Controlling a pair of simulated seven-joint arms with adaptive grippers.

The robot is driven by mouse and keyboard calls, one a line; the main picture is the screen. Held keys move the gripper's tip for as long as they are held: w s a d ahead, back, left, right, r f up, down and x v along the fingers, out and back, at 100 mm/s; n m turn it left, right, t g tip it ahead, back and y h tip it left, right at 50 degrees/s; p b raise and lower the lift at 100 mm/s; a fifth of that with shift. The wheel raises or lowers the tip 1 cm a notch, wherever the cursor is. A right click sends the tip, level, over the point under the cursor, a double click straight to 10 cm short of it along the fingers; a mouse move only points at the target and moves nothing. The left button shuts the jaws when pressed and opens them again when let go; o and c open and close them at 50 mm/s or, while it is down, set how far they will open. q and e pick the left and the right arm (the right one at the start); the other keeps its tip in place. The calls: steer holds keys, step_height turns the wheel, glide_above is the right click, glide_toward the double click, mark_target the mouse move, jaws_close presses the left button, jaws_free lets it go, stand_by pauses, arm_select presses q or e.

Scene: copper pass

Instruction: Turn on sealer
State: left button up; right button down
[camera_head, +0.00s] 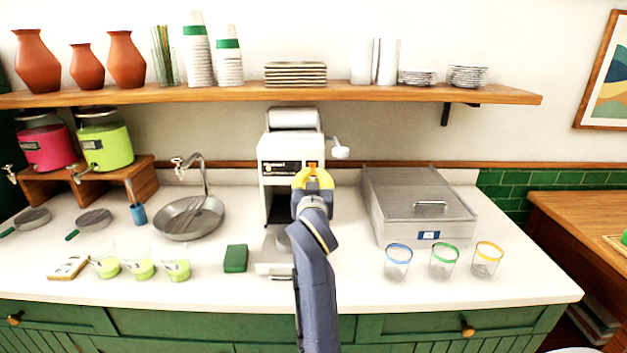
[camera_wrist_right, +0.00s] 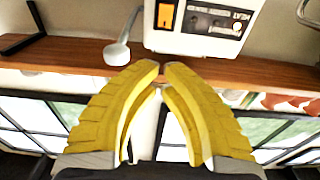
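The sealer (camera_head: 283,148) is a tall white machine on the counter, with a white roll on top and a lever (camera_head: 340,152) on its right side. Its dark front panel has an orange switch (camera_head: 312,164), which shows again in the wrist view (camera_wrist_right: 165,16); whether it is lit or pressed I cannot tell. My right gripper (camera_head: 313,172) is in front of the panel, just below the switch in the head view. In the wrist view its yellow fingertips (camera_wrist_right: 161,68) are nearly together with nothing between them, apart from the switch. My left gripper is not in view.
Three rimmed glasses (camera_head: 443,261) stand at the front right, before a lidded metal container (camera_head: 420,200). A green sponge (camera_head: 235,258) and several green-filled cups (camera_head: 142,266) are left of the sealer. A wooden shelf (camera_head: 230,95) with dishes runs above.

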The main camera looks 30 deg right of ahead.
steer(key=shift+s+a+r, duration=0.15)
steer(key=shift+s+a, duration=0.25)
steer(key=shift+s, duration=0.3)
